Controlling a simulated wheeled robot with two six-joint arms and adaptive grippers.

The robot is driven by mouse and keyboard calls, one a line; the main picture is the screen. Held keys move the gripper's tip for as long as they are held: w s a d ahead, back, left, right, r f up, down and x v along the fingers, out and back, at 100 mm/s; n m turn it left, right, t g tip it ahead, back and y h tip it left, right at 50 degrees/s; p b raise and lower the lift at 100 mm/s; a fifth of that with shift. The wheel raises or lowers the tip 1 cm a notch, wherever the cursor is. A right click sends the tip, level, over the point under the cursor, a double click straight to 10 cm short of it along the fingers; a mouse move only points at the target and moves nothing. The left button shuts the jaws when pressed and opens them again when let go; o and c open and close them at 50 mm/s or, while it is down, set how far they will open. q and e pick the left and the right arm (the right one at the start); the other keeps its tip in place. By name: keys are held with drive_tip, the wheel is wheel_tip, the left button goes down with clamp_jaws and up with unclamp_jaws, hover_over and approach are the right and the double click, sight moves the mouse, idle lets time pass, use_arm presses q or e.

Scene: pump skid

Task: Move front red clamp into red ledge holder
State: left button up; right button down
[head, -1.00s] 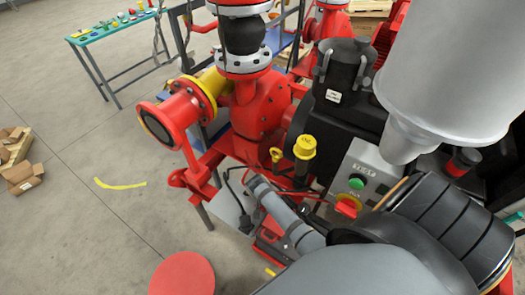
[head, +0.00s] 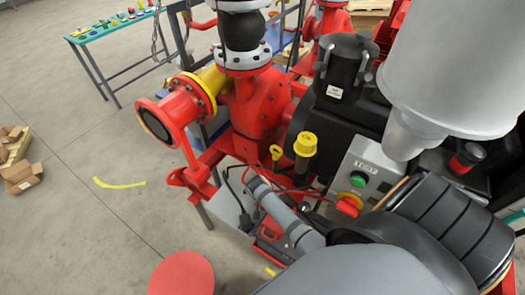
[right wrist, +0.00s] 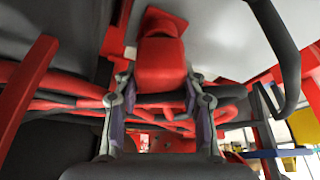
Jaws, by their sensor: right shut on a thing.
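In the right wrist view a red clamp (right wrist: 161,66) stands between the two fingertips of my right gripper (right wrist: 160,95). The gripper is shut on it, one finger against each side. Red cables (right wrist: 60,85) run behind the clamp and fingers. In the head view my right gripper is hidden, and I cannot pick out the clamp there. A grey ledge (head: 229,205) shows beside the pump, with thin red and black leads close to it. I cannot make out the red ledge holder for certain. My left gripper is not in view.
The red pump body (head: 262,108) with its yellow-collared flange stands at the centre. A control box (head: 362,180) with a green button and red knob is to its right. A red frame post (right wrist: 25,85) and a dark hose (right wrist: 283,50) flank my right gripper. Open floor lies left.

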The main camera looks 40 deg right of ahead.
drive_tip(key=shift+f+b, duration=0.35)
drive_tip(key=shift+f, duration=0.25)
drive_tip(key=c, duration=0.7)
unclamp_jaws()
drive_tip(key=v, duration=1.2)
drive_tip(key=shift+r, duration=0.1)
